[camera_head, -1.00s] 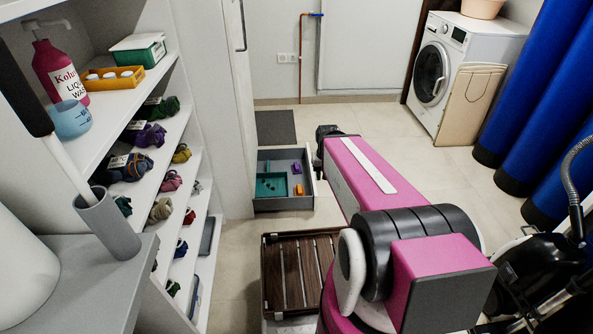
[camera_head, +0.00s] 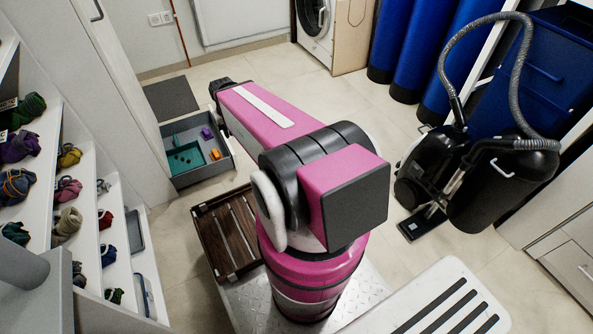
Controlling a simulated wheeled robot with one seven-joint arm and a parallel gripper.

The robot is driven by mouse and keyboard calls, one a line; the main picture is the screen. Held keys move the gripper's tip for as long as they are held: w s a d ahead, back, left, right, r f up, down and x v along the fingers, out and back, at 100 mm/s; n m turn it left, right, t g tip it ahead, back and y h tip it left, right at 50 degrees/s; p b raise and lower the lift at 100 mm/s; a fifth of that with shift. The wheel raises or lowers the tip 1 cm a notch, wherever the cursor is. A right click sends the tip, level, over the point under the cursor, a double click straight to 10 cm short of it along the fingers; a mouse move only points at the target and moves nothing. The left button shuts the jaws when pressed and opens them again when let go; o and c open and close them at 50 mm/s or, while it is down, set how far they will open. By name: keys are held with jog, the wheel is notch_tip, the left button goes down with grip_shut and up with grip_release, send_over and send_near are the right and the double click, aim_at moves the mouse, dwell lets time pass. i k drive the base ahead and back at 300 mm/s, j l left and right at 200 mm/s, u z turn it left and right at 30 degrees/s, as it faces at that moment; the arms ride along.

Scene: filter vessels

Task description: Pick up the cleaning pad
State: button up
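An open grey drawer (camera_head: 187,180) stands low beside the tall white cabinet. Inside it are a teal tray (camera_head: 186,158), a small purple item (camera_head: 206,133) and a small orange item (camera_head: 215,154). I cannot tell whether any of these is the cleaning pad, and no other thing is clearly a pad. My pink arm reaches away towards the drawer, its dark far end just above the drawer's right side. My gripper cannot be made out; the arm hides what lies beyond and below that end.
Shelves of rolled cloths (camera_head: 66,222) stand at left. A dark slatted crate (camera_head: 225,235) is beside my base. A black vacuum cleaner (camera_head: 437,170) with a hose stands at right. A grey mat (camera_head: 171,98) lies behind the drawer.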

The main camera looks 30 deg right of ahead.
aim_at(206, 133)
jog(key=i+l+u, duration=0.35)
jog(key=i+l, duration=0.2)
jog(key=l, duration=0.25)
jog(key=i+l+u, duration=0.2)
jog(key=l, duration=0.2)
jog(key=i, duration=0.05)
